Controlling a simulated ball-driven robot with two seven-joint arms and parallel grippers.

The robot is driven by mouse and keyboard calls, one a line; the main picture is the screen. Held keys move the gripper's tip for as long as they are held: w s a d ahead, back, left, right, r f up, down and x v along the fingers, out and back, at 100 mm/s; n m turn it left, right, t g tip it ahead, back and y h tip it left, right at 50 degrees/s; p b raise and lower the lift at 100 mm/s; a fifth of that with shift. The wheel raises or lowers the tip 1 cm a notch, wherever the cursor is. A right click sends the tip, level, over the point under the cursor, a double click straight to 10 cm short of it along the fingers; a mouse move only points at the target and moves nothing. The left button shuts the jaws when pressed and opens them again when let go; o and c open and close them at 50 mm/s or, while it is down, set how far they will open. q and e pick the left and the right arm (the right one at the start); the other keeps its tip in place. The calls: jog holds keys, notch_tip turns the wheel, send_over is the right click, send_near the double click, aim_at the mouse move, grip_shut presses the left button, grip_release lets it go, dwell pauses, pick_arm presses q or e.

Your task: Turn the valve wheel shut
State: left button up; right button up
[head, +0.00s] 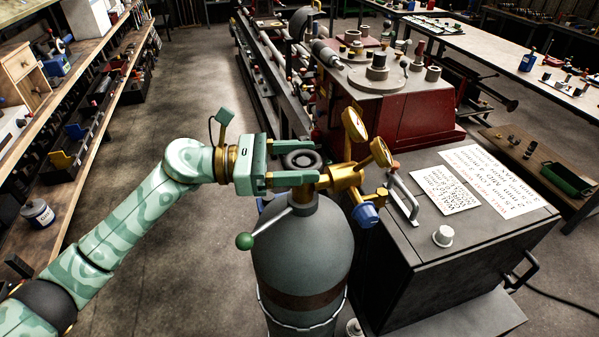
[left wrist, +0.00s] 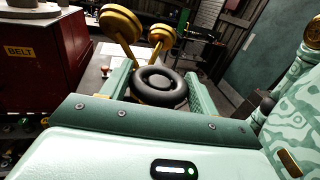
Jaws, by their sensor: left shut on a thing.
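The black ring-shaped valve wheel (head: 302,159) sits on top of the grey gas cylinder (head: 303,245), beside the brass regulator (head: 345,175) with its two round gauges. My left gripper (head: 292,163) reaches in from the left, level with the wheel, one finger on each side of it. In the left wrist view the wheel (left wrist: 160,86) lies between the two green fingers, and the gripper is shut on it. The brass gauges (left wrist: 122,24) stand just beyond the wheel. My right gripper is in neither view.
A lever with a green ball end (head: 245,241) sticks out left of the cylinder's neck. A dark cabinet (head: 440,265) with papers and a white cup (head: 443,236) stands right of it. A red lathe (head: 390,110) is behind. Open floor lies left.

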pick_arm(q)
jog(key=shift+r, duration=0.1)
dwell(0.3)
jog(key=o, duration=1)
jog(key=a+b, duration=0.1)
jog(key=a, duration=0.4)
jog(key=a+b, duration=0.2)
jog(key=a, duration=0.4)
jog(key=s+a+b, duration=0.1)
jog(key=a, duration=0.4)
jog(key=shift+a, duration=0.15)
